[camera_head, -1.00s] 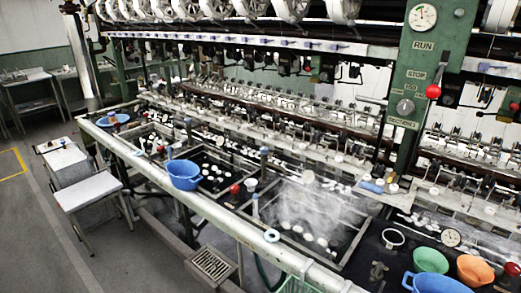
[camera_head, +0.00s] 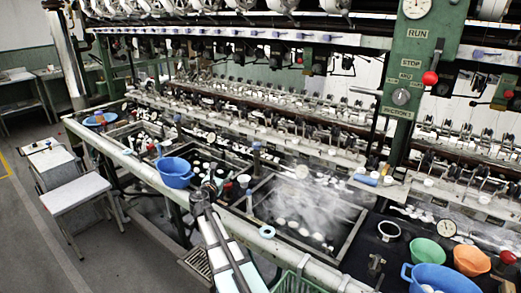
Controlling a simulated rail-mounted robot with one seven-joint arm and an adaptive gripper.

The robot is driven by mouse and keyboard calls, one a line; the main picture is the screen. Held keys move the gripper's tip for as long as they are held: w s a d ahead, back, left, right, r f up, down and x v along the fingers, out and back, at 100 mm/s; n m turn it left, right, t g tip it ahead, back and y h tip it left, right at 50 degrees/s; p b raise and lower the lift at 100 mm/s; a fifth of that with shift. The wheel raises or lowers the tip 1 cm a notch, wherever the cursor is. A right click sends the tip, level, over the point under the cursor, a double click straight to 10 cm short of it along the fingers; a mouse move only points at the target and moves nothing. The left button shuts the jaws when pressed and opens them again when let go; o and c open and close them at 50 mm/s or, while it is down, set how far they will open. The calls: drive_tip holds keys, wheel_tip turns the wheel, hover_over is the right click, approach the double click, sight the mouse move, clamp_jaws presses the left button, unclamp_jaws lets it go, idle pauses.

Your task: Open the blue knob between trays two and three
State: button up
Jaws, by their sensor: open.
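My gripper (camera_head: 211,181) is at the front rail, between the blue bowl and the steaming tray. It is small and dark in the picture, open, with nothing seen between its fingers. Behind it, a blue knob (camera_head: 256,148) stands on a post at the back of the divide between the steaming tray (camera_head: 347,237) and the tray to its left (camera_head: 225,161). A smaller blue piece (camera_head: 249,202) stands near the front of that divide, right of my gripper and apart from it. Tray numbers cannot be read.
A blue bowl (camera_head: 174,173) sits on the front rail, close left of my gripper. A red knob (camera_head: 228,188) and white cup (camera_head: 244,181) stand just right. A light blue ring (camera_head: 267,231) lies on the rail. Steam blurs the right tray.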

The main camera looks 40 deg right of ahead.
sight(255, 146)
drive_tip(key=s+d+r+g+h, duration=0.2)
drive_tip(key=s+d+r+h, duration=0.15)
drive_tip(key=d, duration=0.55)
drive_tip(key=shift+m+y, duration=0.3)
drive_tip(key=shift+y, duration=0.05)
drive_tip(key=p+x, duration=0.1)
drive_tip(key=x, duration=0.4)
drive_tip(key=p+x, duration=0.1)
drive_tip(key=x, duration=0.5)
drive_tip(key=w+p+x, duration=0.1)
drive_tip(key=x, duration=0.5)
drive_tip(key=shift+a+r, duration=0.2)
drive_tip(key=shift+a, duration=0.1)
drive_tip(key=c, duration=1.2)
